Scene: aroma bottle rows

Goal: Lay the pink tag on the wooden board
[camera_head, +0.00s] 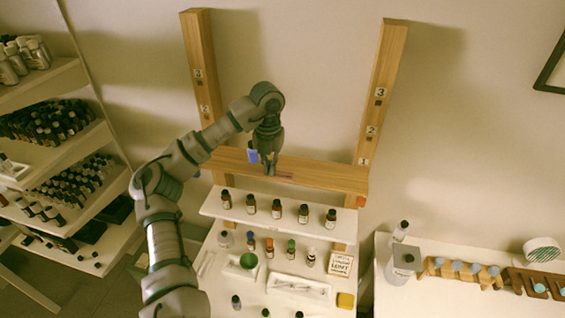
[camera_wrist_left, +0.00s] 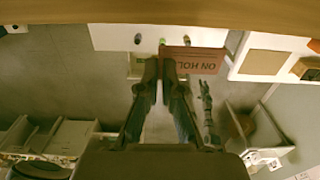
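The wooden board (camera_head: 325,178) is a wide plank fixed across two upright posts. Its edge also fills the top of the left wrist view (camera_wrist_left: 160,10). My left gripper (camera_head: 269,171) reaches down in front of the board. Its fingers (camera_wrist_left: 160,66) are nearly together on the left end of the pink tag (camera_wrist_left: 205,62), which reads "ON HOLD" and sticks out to the right. In the head view the tag (camera_head: 285,175) is a small pink strip against the board. I cannot tell whether it touches the board. My right gripper is not in view.
A blue piece (camera_head: 253,156) is beside my left gripper at the board. Below, a white shelf (camera_head: 285,218) carries a row of dark bottles. The board's right part is clear.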

